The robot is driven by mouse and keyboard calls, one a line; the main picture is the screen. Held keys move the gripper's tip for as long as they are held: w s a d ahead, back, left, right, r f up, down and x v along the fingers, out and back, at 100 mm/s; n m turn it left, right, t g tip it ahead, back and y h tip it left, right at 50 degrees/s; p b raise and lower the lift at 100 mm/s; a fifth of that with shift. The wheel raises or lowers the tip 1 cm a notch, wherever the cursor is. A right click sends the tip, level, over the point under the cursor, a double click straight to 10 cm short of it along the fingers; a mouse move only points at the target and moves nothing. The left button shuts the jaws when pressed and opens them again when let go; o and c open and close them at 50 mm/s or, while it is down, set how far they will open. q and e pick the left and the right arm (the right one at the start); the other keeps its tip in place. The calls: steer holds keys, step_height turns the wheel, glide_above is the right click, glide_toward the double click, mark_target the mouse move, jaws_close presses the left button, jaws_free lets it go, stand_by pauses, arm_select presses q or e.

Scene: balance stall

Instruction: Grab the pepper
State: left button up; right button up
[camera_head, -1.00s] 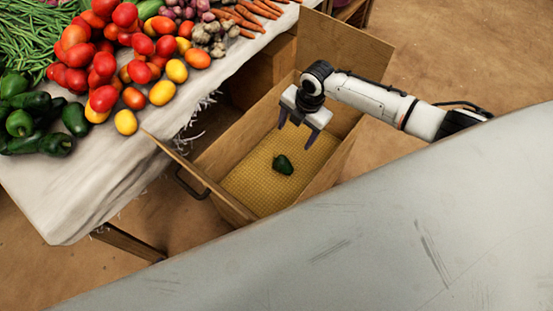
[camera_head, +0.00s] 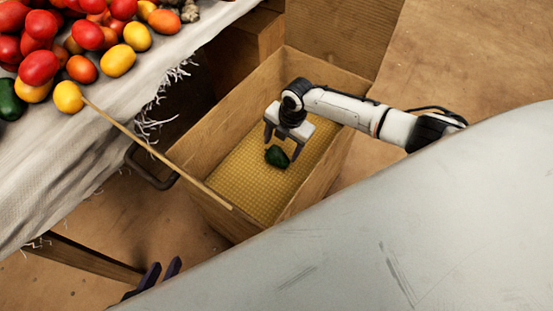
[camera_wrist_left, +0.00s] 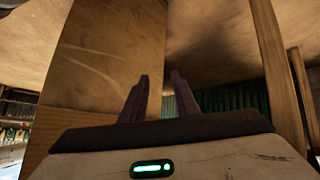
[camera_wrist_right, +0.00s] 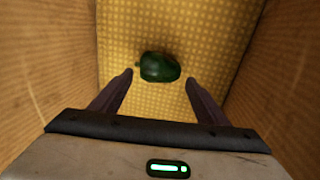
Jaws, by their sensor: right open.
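In the right wrist view the pepper (camera_wrist_right: 159,67) shows between and just beyond the two open fingertips (camera_wrist_right: 160,78); nothing is held. My left gripper (camera_head: 164,270) shows only as fingertips at the bottom of the head view, outside the drawer. In the left wrist view its fingers (camera_wrist_left: 158,82) are a little apart with nothing between them.
The drawer walls stand close around my right gripper. A cloth-covered stall table (camera_head: 60,165) with red and yellow vegetables (camera_head: 85,38) is at the left. A large grey surface fills the lower right.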

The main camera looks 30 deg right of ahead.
mark_target(280, 154)
steer(key=f+b, duration=0.2)
steer(key=f, duration=0.1)
steer(key=f+b, duration=0.1)
steer(key=f, duration=0.1)
steer(key=shift+w+f, duration=0.15)
steer(key=shift+w, duration=0.2)
steer(key=shift+f, duration=0.25)
arm_select(q)
steer(key=shift+w+d+f+m+g, duration=0.25)
steer(key=shift+d+f+g, duration=0.1)
steer(key=shift+d+f, duration=0.15)
steer(key=shift+w+d+f+m+g, duration=0.1)
steer(key=shift+d+f+m+g, duration=0.15)
steer(key=shift+d+f+g, duration=0.2)
arm_select(e)
steer(key=c, duration=0.7)
